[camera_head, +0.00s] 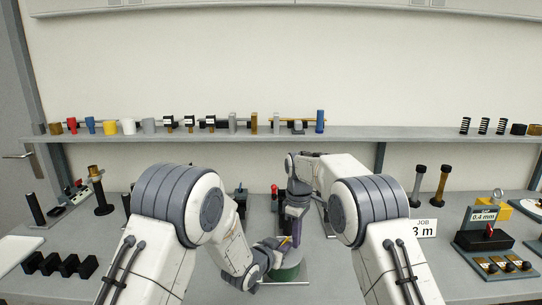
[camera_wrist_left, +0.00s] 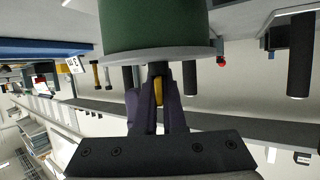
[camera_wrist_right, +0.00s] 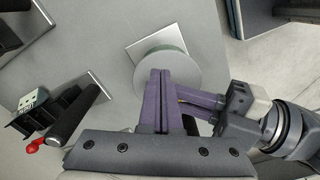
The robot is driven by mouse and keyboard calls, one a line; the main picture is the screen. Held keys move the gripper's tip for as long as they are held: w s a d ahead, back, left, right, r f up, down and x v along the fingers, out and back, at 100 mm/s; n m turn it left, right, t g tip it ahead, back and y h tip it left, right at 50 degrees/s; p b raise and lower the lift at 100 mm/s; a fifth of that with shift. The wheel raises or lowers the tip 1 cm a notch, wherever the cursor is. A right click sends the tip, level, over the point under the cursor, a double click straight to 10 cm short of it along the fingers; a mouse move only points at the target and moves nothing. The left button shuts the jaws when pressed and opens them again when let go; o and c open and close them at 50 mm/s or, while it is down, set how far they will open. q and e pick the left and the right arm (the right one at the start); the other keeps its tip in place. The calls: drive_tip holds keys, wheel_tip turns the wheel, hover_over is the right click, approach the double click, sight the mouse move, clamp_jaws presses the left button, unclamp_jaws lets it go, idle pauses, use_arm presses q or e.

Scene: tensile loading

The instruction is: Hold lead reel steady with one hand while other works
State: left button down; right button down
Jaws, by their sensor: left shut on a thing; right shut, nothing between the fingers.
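The lead reel (camera_head: 287,272), a green drum with a grey flange, stands on a pale plate (camera_wrist_right: 142,40) at the bench's front middle. In the left wrist view the green drum (camera_wrist_left: 155,25) fills the top, with a short black post at its flange. My left gripper (camera_head: 279,247) comes in from the left, its purple fingers (camera_wrist_left: 157,80) shut on that post. A yellow piece (camera_wrist_left: 158,92) shows between these fingers. My right gripper (camera_head: 294,236) points down over the reel. Its purple fingers (camera_wrist_right: 160,75) are shut and empty above the grey flange (camera_wrist_right: 183,68); contact is unclear.
A black post (camera_wrist_right: 75,115) and a small device with a red knob (camera_wrist_right: 33,146) stand near the reel. Black blocks (camera_head: 60,264) are at left. A JOB sign (camera_head: 422,228) and a 0.4 mm gauge stand (camera_head: 483,235) are at right. A shelf (camera_head: 350,133) runs behind.

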drive_tip(key=shift+d, duration=0.4)
wheel_tip(320, 180, up, 6)
idle(0.4)
drive_tip(key=shift+s, duration=0.15)
drive_tip(key=shift+s+a+f, duration=0.3)
drive_tip(key=shift+s+f, duration=0.25)
drive_tip(key=shift+f, duration=0.45)
drive_tip(key=shift+s+a+f, duration=0.25)
drive_tip(key=shift+s+f, duration=0.3)
drive_tip(key=shift+f, duration=0.5)
drive_tip(key=shift+s+a+f, duration=0.3)
drive_tip(key=shift+s+f, duration=0.25)
drive_tip(key=shift+f, duration=0.45)
drive_tip(key=shift+w+a, duration=0.35)
drive_tip(key=shift+w, duration=0.1)
